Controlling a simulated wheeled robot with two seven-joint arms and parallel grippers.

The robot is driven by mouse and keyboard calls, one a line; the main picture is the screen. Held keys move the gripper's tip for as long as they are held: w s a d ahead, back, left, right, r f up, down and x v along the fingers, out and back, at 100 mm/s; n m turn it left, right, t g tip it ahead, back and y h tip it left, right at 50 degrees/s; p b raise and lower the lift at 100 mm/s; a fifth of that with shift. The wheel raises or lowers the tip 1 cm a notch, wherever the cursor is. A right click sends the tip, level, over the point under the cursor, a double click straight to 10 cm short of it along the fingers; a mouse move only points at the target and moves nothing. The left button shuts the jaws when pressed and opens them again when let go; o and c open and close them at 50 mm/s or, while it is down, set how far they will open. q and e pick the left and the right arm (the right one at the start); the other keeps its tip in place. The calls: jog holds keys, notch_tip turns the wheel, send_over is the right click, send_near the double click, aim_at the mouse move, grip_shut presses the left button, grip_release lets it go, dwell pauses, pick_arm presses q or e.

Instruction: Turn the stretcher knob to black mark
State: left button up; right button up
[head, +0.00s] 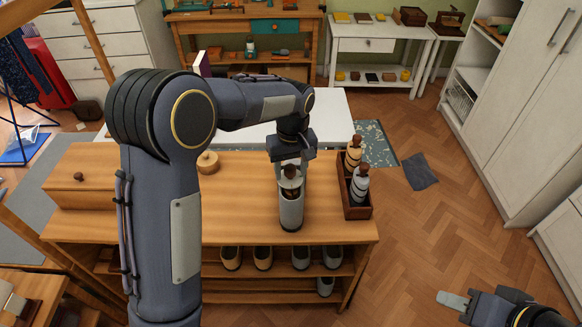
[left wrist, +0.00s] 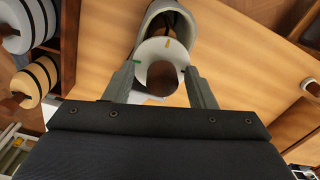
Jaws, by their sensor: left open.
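A grey shoe (head: 291,214) stands on the wooden bench top, with a stretcher in it. Its round brown knob (left wrist: 162,79) sits before a pale disc (left wrist: 150,52). The disc carries a green mark (left wrist: 137,63) and an orange mark (left wrist: 168,43); I see no black mark, and part of the disc is hidden behind the knob. My left gripper (head: 290,163) is open above the shoe. In the left wrist view its fingers stand on either side of the knob, with gaps visible. My right gripper (head: 453,300) is at the lower right, away from the bench; its opening is unclear.
A dark tray (head: 358,213) with bottle-like wooden-topped items (head: 360,184) stands right of the shoe. A round wooden lidded pot (head: 208,162) and a wooden box (head: 82,175) are to the left. Several shoes (head: 263,257) fill the shelf below.

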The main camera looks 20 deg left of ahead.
aim_at(292, 167)
pick_arm(q)
jog(key=shift+d+r, duration=0.1)
jog(key=shift+r, duration=3.85)
jog(key=shift+c, duration=0.2)
